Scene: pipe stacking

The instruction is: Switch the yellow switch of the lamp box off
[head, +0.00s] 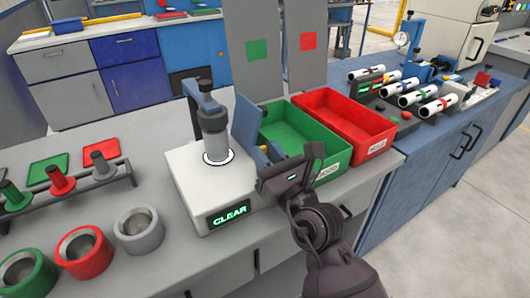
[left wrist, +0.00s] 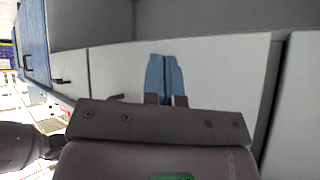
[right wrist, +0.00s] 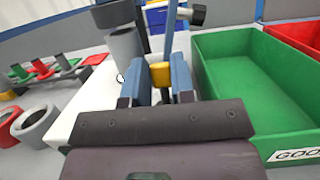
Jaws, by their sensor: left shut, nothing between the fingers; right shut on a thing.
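The white lamp box (head: 195,190) stands on the grey bench, with a lit green CLEAR sign (head: 230,215) on its front. A grey cylinder (head: 215,125) stands upright on it, with a bright ring at its foot. The yellow switch (right wrist: 160,72) shows between the blue fingers of my right gripper (right wrist: 160,80), which is shut on it; the fingers hide part of it. In the head view, my right gripper (head: 268,155) is at the box's right side, by the green bin. My left gripper (left wrist: 166,80) is shut and empty, facing grey drawer fronts.
A green bin (head: 340,165) and a red bin (head: 365,120) stand close at the right of the box. A blue upright panel (head: 246,125) rises beside the gripper. Red, green and grey rings (head: 140,232) and a peg rack (head: 85,188) are at the left.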

